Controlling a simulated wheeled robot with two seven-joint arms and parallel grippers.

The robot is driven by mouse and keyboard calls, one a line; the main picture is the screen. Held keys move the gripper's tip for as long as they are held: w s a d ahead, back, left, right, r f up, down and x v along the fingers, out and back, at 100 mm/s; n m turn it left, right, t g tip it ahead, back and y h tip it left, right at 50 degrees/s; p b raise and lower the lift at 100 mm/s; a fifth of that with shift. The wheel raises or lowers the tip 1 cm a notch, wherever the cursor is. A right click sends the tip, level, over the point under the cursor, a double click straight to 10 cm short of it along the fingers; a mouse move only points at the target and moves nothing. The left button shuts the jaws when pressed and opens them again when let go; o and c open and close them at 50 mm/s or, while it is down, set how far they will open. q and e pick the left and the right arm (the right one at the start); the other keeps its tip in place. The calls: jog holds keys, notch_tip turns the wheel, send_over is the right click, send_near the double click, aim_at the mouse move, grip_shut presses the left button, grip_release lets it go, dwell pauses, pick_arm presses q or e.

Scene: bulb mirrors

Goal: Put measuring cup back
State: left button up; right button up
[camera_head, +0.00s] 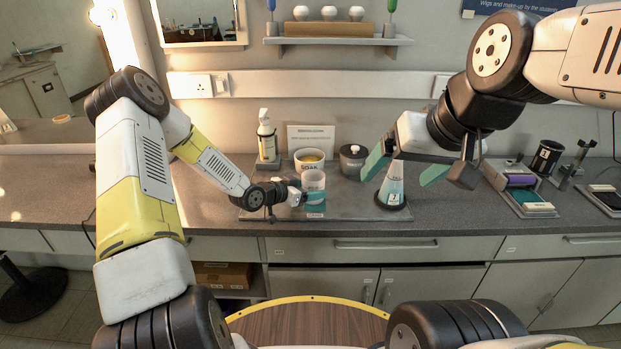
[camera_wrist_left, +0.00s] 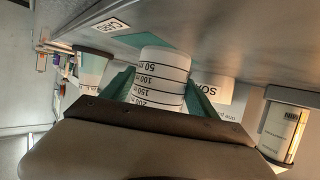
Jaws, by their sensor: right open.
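The measuring cup (camera_head: 313,180) is a pale cup with black volume marks, over a grey tray (camera_head: 350,212) in front of the SOAK bowl. My left gripper (camera_head: 310,197) has its teal fingers on both sides of it. In the left wrist view, upside down, the cup (camera_wrist_left: 160,75) sits between the fingers, which appear to touch its sides. Its base is at or just above a teal patch (camera_wrist_left: 148,41) with a small label; the exact contact is unclear. My right gripper (camera_head: 405,167) is open, its fingers spread around the top of a pale cone-shaped container (camera_head: 393,187).
The SOAK bowl (camera_head: 309,160), a dark lidded pot (camera_head: 352,161), a pump bottle (camera_head: 266,138) and a white sign (camera_head: 311,136) stand behind the cup. A purple-topped box (camera_head: 521,180) and black canister (camera_head: 546,158) are at right. The counter left of the tray is clear.

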pick_arm(q)
jog(key=shift+o, duration=1.4)
jog(key=shift+r, duration=0.1)
jog(key=v, duration=1.1)
jog(key=shift+s+a+r, duration=0.15)
jog(key=shift+s+a, duration=0.1)
jog(key=shift+a, duration=0.05)
jog(key=shift+a+r, duration=0.2)
jog(key=shift+a, duration=0.05)
jog(key=s+a+r+n+y, duration=0.1)
jog(key=s+a+r+y, duration=0.2)
jog(key=r, duration=0.2)
jog(key=s+a+r+n+g+y, duration=0.1)
jog(key=s+a+r+n+y, duration=0.15)
jog(key=r, duration=0.35)
jog(key=s+a+r+n+y, duration=0.1)
jog(key=s+a+r+y, duration=0.2)
jog(key=a+r+y, duration=0.15)
jog(key=s+d+r+n+g+h, duration=0.1)
jog(key=s+r, duration=0.3)
jog(key=s, duration=0.5)
jog(key=s+d+r+n+g+h, duration=0.1)
jog(key=s+d+r+n, duration=0.2)
jog(key=s, duration=0.7)
jog(key=shift+s+d+r+h, duration=0.15)
jog(key=shift+d+r+h, duration=0.25)
jog(key=shift+r, duration=0.5)
